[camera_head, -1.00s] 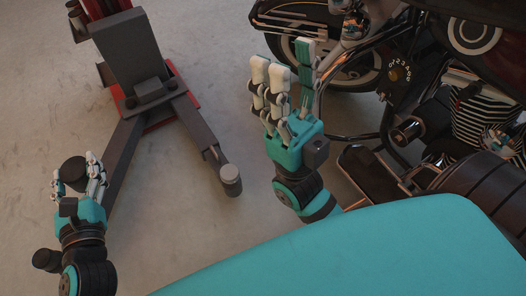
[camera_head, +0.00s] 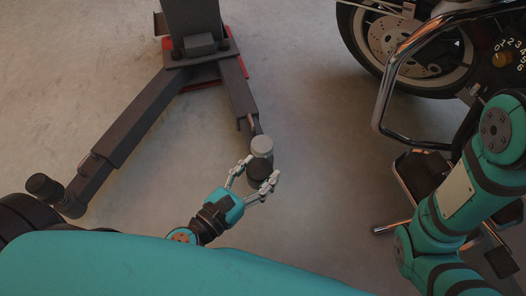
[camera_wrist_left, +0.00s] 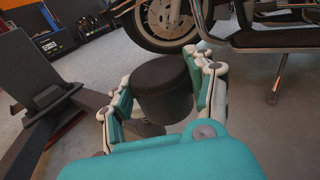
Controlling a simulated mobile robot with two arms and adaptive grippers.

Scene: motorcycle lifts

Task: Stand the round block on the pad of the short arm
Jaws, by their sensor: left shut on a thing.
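My left gripper (camera_head: 252,178) is shut on the black round block (camera_head: 259,169). In the left wrist view the block (camera_wrist_left: 163,88) is upright or nearly so between the fingers (camera_wrist_left: 160,95). The lift's short arm (camera_head: 236,92) ends in a round grey pad (camera_head: 262,145). In the head view the block overlaps the near side of the pad, whose top still shows beyond it. I cannot tell the height gap or whether they touch. My right gripper is out of view; only its arm shows at the right.
The longer lift arm (camera_head: 128,137) runs to the left, with another black round block (camera_head: 45,186) at its end. The lift column (camera_head: 194,18) stands at the back. A motorcycle (camera_head: 415,50) stands at the right. Bare floor (camera_head: 320,130) lies between.

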